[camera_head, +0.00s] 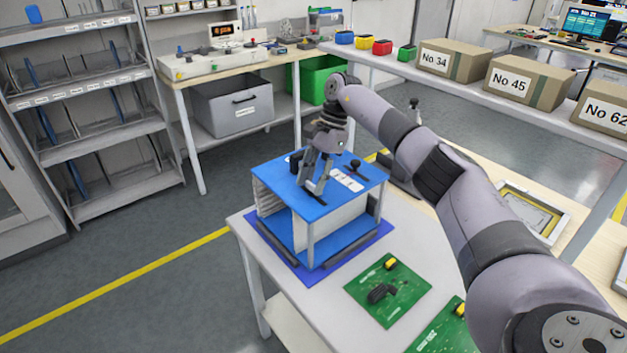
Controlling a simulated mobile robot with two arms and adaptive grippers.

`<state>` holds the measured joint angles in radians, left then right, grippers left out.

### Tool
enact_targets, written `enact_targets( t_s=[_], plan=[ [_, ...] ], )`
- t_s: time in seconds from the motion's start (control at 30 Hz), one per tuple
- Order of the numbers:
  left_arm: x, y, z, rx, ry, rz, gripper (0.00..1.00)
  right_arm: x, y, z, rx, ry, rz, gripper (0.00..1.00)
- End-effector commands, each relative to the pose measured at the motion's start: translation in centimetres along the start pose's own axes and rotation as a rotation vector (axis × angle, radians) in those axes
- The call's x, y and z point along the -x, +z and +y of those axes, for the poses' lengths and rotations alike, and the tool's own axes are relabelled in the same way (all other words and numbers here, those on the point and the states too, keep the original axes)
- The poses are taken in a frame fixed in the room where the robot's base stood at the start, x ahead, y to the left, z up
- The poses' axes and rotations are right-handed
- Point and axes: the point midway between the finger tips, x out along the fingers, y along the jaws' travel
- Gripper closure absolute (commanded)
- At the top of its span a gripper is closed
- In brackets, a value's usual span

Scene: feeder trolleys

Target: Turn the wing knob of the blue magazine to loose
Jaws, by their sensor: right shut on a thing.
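The blue magazine (278,180) stands on a dark blue mat (353,251) on the light table. It has a blue top plate, a blue base and pale slotted sides. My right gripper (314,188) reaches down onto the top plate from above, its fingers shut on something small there. The wing knob appears to be what is between the fingertips, mostly hidden by them; its angle cannot be told. A white label strip (347,180) and a black knob-like part (355,165) are on the plate to the right. My left gripper is not in view.
Green circuit boards (410,284) lie on the table (315,295) in front of the magazine. A shelf rack (95,135) stands at left. A long bench with boxes (462,62) runs along the back right. Floor is clear at left.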

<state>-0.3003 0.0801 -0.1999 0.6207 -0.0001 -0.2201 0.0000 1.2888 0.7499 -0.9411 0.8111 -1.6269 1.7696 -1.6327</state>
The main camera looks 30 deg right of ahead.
Motion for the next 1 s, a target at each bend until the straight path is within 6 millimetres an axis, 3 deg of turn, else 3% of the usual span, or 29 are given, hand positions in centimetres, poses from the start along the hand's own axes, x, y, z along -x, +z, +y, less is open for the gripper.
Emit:
enact_targets(
  t_s=[0.3,0.33,0.6,1.0],
  plan=[
    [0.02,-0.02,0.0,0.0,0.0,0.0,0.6,0.15,0.12,-0.1,0.004,-0.004,-0.001,0.93],
    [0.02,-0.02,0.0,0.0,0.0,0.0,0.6,0.15,0.13,-0.1,0.004,-0.004,-0.002,0.63],
    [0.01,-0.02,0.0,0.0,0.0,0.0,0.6,0.05,0.08,-0.05,0.002,-0.002,-0.001,0.45],
    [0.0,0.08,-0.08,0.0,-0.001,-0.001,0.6,0.71,0.07,-0.08,0.001,-0.003,-0.001,0.45]
  ],
)
